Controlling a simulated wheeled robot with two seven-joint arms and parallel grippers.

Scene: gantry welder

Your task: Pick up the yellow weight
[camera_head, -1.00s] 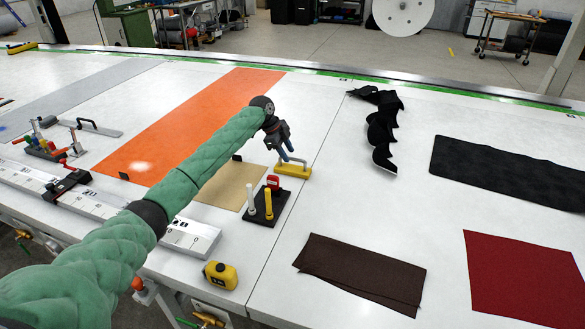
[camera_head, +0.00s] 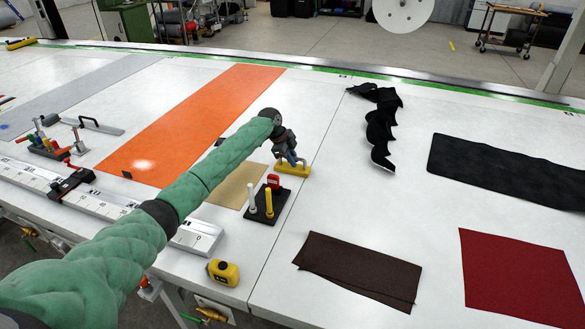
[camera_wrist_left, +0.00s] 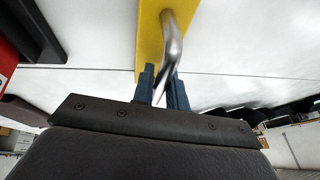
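The yellow weight (camera_head: 293,170) is a flat yellow bar with a bent metal handle, lying on the white table beyond the black stand. My left gripper (camera_head: 292,160) is right above it in the head view and covers most of its handle. In the left wrist view the yellow bar (camera_wrist_left: 150,35) runs up from the fingers. The metal handle (camera_wrist_left: 173,40) reaches down between the two blue fingers (camera_wrist_left: 162,88), which stand apart on either side of it. A grip on the handle does not show. My right gripper is not in view.
A black stand (camera_head: 262,217) with a white post, a yellow post and a red block is just nearer than the weight. A yellow tape measure (camera_head: 223,272) lies at the near edge. Dark cloth strips (camera_head: 381,130) lie to the right; bare table lies between.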

